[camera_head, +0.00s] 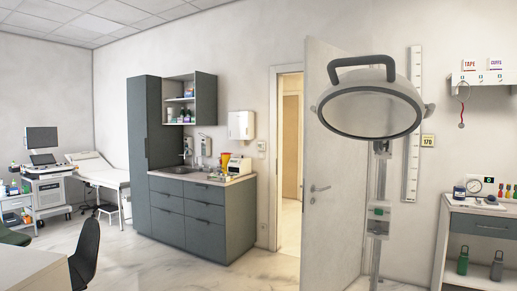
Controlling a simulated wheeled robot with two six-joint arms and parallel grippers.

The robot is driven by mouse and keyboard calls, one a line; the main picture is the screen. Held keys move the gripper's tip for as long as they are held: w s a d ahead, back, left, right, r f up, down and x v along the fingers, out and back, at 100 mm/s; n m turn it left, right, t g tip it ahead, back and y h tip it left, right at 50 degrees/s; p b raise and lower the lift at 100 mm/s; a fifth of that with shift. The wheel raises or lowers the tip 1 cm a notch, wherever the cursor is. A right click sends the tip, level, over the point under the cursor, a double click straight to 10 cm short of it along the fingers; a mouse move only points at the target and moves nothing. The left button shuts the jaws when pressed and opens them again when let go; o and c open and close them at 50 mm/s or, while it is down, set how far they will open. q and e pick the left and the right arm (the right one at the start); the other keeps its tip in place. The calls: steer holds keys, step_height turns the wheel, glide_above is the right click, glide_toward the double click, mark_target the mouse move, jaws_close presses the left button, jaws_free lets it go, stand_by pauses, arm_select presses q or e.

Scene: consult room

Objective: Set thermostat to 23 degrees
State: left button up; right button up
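A small pale wall panel (261,146) sits on the wall just left of the door frame, above the counter's right end. It may be the thermostat or a switch; it is too small to tell, and no number on it can be read. Neither of my grippers is in view.
A large round lamp-like head (372,110) on a pole stands close in front, partly covering the open white door (326,200). Grey cabinets with a sink counter (200,182) stand left of the doorway. A shelf unit (480,225) is at right. A dark chair (87,250) is front left. Middle floor is clear.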

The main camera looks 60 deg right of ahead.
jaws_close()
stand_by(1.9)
